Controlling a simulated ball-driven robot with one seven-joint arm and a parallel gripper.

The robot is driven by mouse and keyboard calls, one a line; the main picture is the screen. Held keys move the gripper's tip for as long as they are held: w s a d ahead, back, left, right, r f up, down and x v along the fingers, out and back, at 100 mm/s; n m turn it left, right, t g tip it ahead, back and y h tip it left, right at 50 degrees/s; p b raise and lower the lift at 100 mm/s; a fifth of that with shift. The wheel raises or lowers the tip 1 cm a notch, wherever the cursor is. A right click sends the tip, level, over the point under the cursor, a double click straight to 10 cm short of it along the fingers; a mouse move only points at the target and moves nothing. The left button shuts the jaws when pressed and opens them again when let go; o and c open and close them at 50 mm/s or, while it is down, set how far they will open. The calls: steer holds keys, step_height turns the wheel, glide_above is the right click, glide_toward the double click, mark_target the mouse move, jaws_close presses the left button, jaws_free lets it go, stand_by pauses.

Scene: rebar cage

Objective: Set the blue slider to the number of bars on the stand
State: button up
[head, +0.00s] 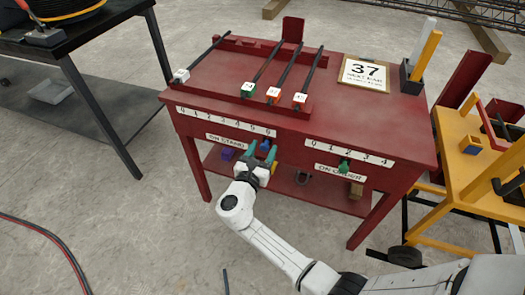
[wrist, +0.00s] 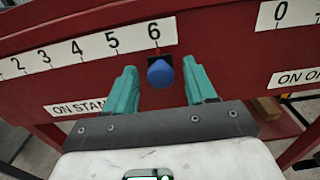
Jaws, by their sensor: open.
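The blue slider (wrist: 160,74) sits on the bench front directly below the 6 of the ON STAND scale (wrist: 75,50). My gripper (wrist: 161,78) is open, with one teal finger on each side of the blue knob. Gaps show between the knob and both fingers. In the head view my gripper (head: 262,155) partly hides the slider.
A green slider (head: 345,166) sits on the ON ORDER scale (head: 350,153) to the right, below about 2. A card reading 37 (head: 367,71) lies on the bench top. A yellow cart (head: 460,185) stands at right, a dark table (head: 75,40) at left. Floor in front is mostly clear.

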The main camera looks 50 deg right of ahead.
jaws_close()
stand_by(0.6)
